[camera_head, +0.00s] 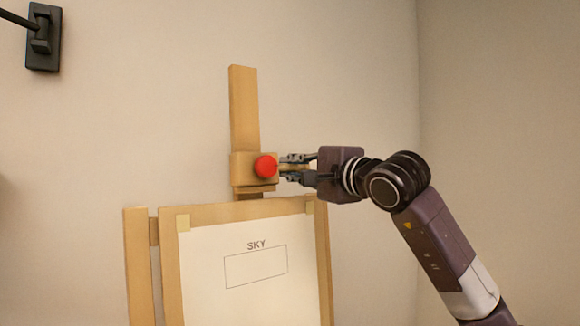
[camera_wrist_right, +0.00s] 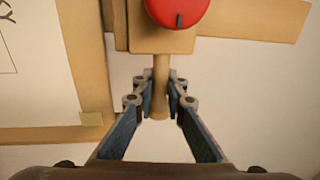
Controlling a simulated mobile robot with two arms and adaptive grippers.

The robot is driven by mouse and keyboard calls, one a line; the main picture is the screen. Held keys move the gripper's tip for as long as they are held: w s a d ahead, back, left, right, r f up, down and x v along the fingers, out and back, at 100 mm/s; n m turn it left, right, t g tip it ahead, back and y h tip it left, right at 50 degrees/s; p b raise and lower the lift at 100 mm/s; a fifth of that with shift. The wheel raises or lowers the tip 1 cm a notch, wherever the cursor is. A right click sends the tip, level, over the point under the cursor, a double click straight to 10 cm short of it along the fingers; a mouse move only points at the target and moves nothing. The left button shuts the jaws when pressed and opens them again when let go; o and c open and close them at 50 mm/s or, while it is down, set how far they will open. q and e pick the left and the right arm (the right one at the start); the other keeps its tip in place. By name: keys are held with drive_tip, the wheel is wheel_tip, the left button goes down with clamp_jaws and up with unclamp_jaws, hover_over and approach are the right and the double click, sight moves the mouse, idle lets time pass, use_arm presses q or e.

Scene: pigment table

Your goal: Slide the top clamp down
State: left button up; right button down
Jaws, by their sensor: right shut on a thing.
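The top clamp (camera_head: 241,172) is a wooden block with a red round knob (camera_head: 265,167) on its front. It sits on the upright wooden mast (camera_head: 244,105) of the easel, just above the top edge of the drawing board (camera_head: 230,210). A narrow gap seems to show between clamp and board. My right gripper (camera_head: 284,168) comes from the right and is shut on the clamp's wooden side handle. In the right wrist view the handle (camera_wrist_right: 160,72) stands between the fingers (camera_wrist_right: 160,100), below the clamp block (camera_wrist_right: 160,43) and knob (camera_wrist_right: 179,12). My left gripper is not in view.
A paper (camera_head: 205,295) marked SKY with an empty rectangle is taped to the board. An easel side post (camera_head: 138,265) stands left of it. A dark wall fixture (camera_head: 43,50) is at the top left. The wall around the mast is clear.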

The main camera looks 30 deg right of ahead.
use_arm(q)
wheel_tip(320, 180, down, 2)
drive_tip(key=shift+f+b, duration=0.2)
drive_tip(key=shift+b, duration=0.45)
use_arm(e)
wheel_tip(320, 180, down, 3)
drive_tip(key=shift+s+r, duration=0.1)
drive_tip(key=c, duration=2)
unclamp_jaws()
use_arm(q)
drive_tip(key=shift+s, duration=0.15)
use_arm(e)
drive_tip(key=shift+o, duration=0.2)
drive_tip(key=shift+s, duration=0.1)
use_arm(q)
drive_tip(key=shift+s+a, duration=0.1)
